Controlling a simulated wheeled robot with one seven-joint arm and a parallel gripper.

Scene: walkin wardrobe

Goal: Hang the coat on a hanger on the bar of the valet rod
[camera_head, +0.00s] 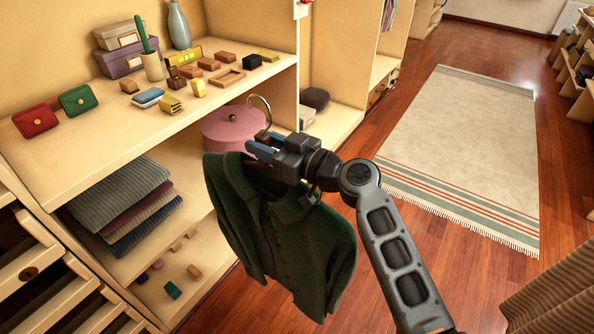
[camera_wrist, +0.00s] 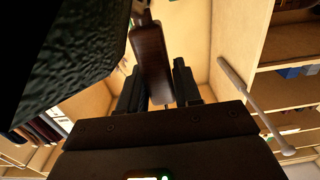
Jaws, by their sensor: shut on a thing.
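A dark green coat (camera_head: 285,240) hangs on a hanger below my gripper (camera_head: 265,148), in front of the shelves in the head view. The hanger's metal hook (camera_head: 262,108) stands up above the jaws. In the wrist view the brown wooden part of the hanger (camera_wrist: 152,62) is between the fingers of my gripper (camera_wrist: 158,85), which is shut on it. The coat (camera_wrist: 70,50) fills the upper left there as a dark shape. A pale rod with a rounded end (camera_wrist: 250,100), apparently the valet rod, shows at the right of the wrist view, apart from the hanger. I cannot make it out in the head view.
A shelf (camera_head: 90,150) at left bears purses, boxes, a vase and small blocks. A pink round box (camera_head: 232,128) and folded clothes (camera_head: 125,200) are below. Open drawers (camera_head: 40,270) are at lower left. The floor around the rug (camera_head: 460,150) is clear.

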